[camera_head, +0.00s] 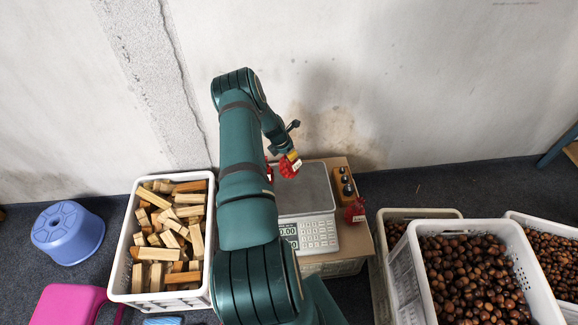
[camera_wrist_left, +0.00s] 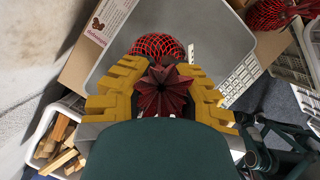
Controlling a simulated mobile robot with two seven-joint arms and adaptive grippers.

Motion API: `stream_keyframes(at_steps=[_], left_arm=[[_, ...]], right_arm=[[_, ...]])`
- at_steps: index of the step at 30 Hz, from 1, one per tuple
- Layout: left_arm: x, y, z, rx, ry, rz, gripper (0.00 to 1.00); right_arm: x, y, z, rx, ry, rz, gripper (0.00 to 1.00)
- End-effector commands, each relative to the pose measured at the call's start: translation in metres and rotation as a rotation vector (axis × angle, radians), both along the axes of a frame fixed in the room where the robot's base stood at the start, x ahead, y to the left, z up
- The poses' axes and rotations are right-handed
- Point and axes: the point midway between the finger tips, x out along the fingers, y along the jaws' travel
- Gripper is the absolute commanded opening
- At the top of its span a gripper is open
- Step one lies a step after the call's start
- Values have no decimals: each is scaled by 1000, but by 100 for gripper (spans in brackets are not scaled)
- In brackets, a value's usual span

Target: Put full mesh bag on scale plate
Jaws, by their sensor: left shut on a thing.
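The red mesh bag (camera_head: 290,168) hangs from my left gripper (camera_head: 288,153) over the grey scale plate (camera_head: 314,190). In the left wrist view, the yellow fingers of my left gripper (camera_wrist_left: 163,92) are shut on the bag's gathered dark-red top. The bag's round mesh body (camera_wrist_left: 158,45) shows beyond the fingers against the scale plate (camera_wrist_left: 115,72). I cannot tell whether the bag touches the plate. My left arm hides part of the scale in the head view. My right gripper is not in view.
Another red mesh bag (camera_head: 355,212) sits right of the scale, beside a wooden block of weights (camera_head: 344,184). A white crate of wood pieces (camera_head: 124,268) stands left. White crates of chestnuts (camera_head: 404,282) stand right. A blue stool (camera_head: 68,232) is far left.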

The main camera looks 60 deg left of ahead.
Motion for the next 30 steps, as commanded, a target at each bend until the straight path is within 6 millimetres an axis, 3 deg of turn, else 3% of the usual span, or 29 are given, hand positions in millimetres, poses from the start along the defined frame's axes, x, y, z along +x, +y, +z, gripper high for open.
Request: stream_keyframes(at_steps=[7, 13, 25, 27, 28, 30], left_arm=[[0, 1, -18, 2, -1, 0, 0], [0, 1, -45, 2, -1, 0, 0], [1, 1, -49, 3, -1, -2, 0], [0, 0, -50, 2, 0, -2, 34], [0, 0, -50, 2, 0, -2, 40], [0, 0, -50, 2, 0, -2, 40]], right_arm=[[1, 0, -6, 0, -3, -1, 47], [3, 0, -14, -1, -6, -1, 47], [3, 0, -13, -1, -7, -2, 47], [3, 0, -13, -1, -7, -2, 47], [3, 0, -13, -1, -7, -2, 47], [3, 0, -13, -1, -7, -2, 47]])
